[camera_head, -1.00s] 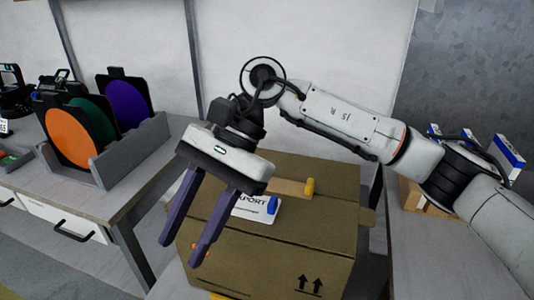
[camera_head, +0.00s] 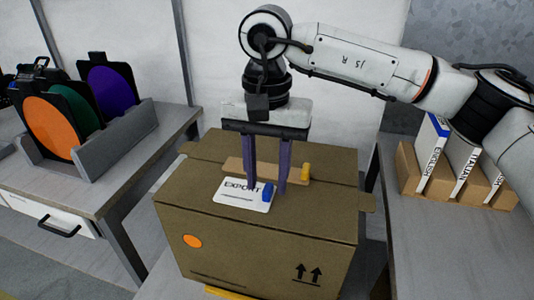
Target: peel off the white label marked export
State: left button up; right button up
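The white label (camera_head: 232,197) marked EXPORT lies on top of a closed brown cardboard box (camera_head: 270,235). A blue tab (camera_head: 268,192) stands at the label's right edge. My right gripper (camera_head: 267,187) points down over the box top. Its two purple fingers are apart, one over the label and one to the right of the blue tab, with the tab between them in the picture. I cannot tell whether the fingertips touch the label or box. My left gripper is not in view.
A tan strip with a yellow tab (camera_head: 305,172) lies behind the label, partly hidden by the fingers. A table at left holds a rack (camera_head: 120,142) of coloured discs. A table at right holds a cardboard holder (camera_head: 408,172) with upright booklets.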

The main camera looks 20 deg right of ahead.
jog(key=shift+f, duration=1)
